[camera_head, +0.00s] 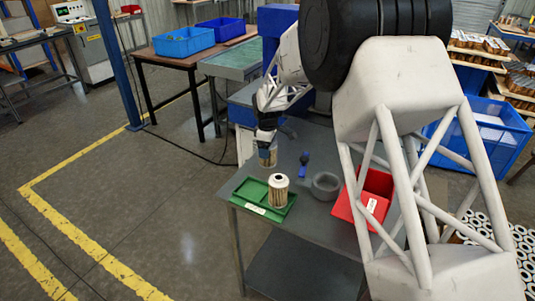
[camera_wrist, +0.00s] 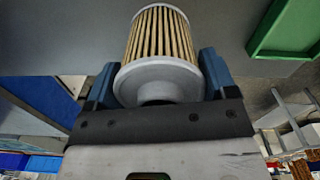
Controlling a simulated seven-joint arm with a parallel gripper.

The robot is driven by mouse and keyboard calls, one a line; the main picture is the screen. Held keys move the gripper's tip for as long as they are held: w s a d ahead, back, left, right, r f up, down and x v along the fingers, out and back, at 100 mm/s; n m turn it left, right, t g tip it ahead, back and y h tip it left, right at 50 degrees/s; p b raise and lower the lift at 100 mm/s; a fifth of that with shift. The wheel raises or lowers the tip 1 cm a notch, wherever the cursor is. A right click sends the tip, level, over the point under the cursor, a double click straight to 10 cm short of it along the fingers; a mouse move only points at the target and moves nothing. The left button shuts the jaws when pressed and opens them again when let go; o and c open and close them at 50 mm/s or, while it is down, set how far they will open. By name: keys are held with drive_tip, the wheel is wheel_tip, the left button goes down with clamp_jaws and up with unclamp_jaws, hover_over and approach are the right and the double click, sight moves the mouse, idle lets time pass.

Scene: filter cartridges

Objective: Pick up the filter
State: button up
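A filter with a pale grey end cap and pleated tan sides shows in the wrist view (camera_wrist: 160,50), between the two blue fingers of my gripper (camera_wrist: 158,80). The fingers lie against its sides, with no clear gap. In the head view, my gripper (camera_head: 267,154) points down over the table's far left part, with this filter (camera_head: 271,159) partly hidden by the fingers. I cannot tell whether its bottom touches the table. A second, similar filter (camera_head: 278,191) stands upright in the green tray (camera_head: 245,190), nearer the camera.
The grey table (camera_head: 260,224) also bears a grey ring-shaped holder (camera_head: 325,185), a small blue object (camera_head: 304,160) and a red bin (camera_head: 378,183). The green tray shows in the wrist view (camera_wrist: 285,30). My arm hides much of the table's right side.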

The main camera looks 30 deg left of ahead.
drive_tip(key=c, duration=0.3)
drive_tip(key=shift+r, duration=0.1)
drive_tip(key=shift+r, duration=4.95)
drive_tip(key=w+d+m, duration=0.2)
drive_tip(key=d+m, duration=0.1)
drive_tip(key=d, duration=1.6)
drive_tip(key=s+d, duration=0.6)
drive_tip(key=shift+f+n, duration=0.25)
drive_tip(key=shift+n, duration=0.15)
drive_tip(key=shift+d, duration=0.1)
